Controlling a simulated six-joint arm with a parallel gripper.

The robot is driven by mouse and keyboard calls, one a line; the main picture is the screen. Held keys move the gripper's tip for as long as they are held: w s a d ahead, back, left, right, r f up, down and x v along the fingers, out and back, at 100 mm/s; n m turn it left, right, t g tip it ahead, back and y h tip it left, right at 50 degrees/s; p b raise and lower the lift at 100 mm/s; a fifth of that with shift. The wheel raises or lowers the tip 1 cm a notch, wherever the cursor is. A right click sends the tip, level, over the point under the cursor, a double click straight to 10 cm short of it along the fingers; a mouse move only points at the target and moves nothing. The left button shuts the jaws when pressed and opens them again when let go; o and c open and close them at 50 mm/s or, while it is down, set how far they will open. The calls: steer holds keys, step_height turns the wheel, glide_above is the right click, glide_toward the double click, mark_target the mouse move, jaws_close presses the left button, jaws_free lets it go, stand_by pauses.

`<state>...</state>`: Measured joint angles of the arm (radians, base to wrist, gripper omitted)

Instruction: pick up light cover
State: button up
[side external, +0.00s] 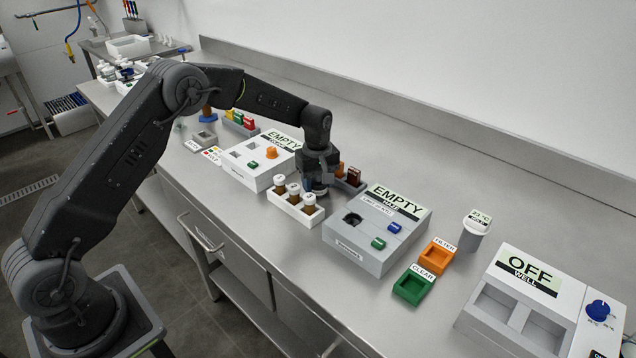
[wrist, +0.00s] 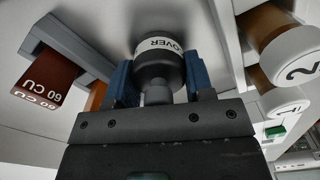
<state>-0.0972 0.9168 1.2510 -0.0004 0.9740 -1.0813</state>
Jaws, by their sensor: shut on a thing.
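The light cover (wrist: 158,68) is a dark, round piece with a narrower knob and a white band reading "OVER" in the wrist view. My gripper (wrist: 159,78) has its two blue fingers closed on either side of it. In the side view my gripper (side external: 318,184) points down between the white vial tray and the box marked EMPTY, HAZE (side external: 400,238). That box has a dark round opening (side external: 352,218) in its top. The cover is mostly hidden by my gripper there, and I cannot tell whether it touches the bench.
The white tray (side external: 284,206) with white-capped vials stands close at the gripper's left. A rack with brown and orange blocks (side external: 353,176) is just behind; one block reads "60 CU" (wrist: 46,82). Orange FILTER (side external: 437,257) and green CLEAR (side external: 413,286) holders lie farther right. The back of the bench is clear.

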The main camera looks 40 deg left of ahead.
steer(key=shift+r, duration=0.65)
steer(key=r, duration=0.2)
steer(key=a+r, duration=0.1)
steer(key=shift+s+a+r, duration=0.1)
steer(key=shift+s+r, duration=0.2)
steer(key=s+a+r, duration=0.5)
steer(key=a+r, duration=0.1)
steer(key=a, duration=0.2)
steer(key=d+r+m, duration=0.1)
steer(key=d+m, duration=0.5)
steer(key=d, duration=1.9)
steer(key=shift+r, duration=0.25)
steer(key=shift+s+f, duration=0.1)
steer(key=shift+f, duration=0.05)
steer(key=shift+f, duration=3.15)
